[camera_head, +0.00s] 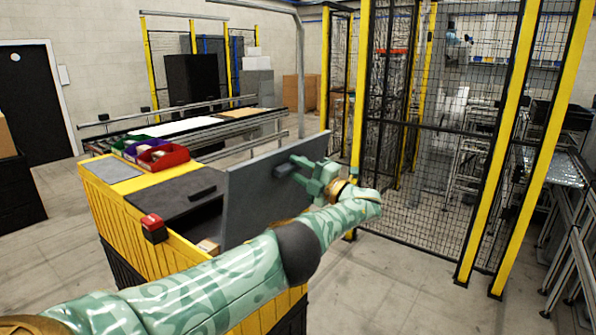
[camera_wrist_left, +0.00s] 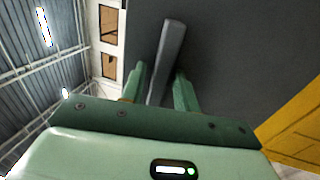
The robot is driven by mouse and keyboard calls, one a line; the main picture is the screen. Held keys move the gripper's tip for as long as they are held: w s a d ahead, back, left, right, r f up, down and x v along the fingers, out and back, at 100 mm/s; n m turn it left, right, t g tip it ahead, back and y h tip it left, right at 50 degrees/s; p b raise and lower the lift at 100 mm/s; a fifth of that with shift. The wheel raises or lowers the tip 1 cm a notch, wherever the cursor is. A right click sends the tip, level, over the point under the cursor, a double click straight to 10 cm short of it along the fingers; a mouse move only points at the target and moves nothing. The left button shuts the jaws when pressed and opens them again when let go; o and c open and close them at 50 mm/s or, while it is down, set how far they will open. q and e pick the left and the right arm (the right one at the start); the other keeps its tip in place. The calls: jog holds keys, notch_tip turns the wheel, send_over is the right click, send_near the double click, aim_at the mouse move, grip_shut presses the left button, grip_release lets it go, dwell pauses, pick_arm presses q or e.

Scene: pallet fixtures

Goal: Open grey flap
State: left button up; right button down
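The grey flap (camera_head: 262,188) stands up about vertical at the right side of the yellow box-like station (camera_head: 105,200). Its dark bar handle (camera_head: 284,170) is on the face turned toward my left gripper (camera_head: 307,177). In the left wrist view the handle (camera_wrist_left: 170,55) runs between the two green fingers of my left gripper (camera_wrist_left: 160,85). Small gaps seem to show beside the handle, so the fingers look open around it. A second, darker flap (camera_head: 165,195) with its own handle lies flat beside the grey one. My right gripper is not in view.
A red button box (camera_head: 153,228) sits on the station's front edge. Green, purple and red bins (camera_head: 163,156) stand at its back. A yellow-posted mesh fence (camera_head: 440,180) rises to the right. Bare floor (camera_head: 370,280) lies between station and fence.

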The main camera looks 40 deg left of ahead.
pick_arm(q)
jog(key=shift+o, duration=0.3)
jog(key=shift+d+f, duration=0.1)
jog(key=shift+d+f, duration=0.1)
jog(key=shift+d, duration=0.2)
jog(key=b+v, duration=0.6)
jog(key=v, duration=0.9)
jog(key=shift+d, duration=0.3)
jog(key=shift+w, duration=0.15)
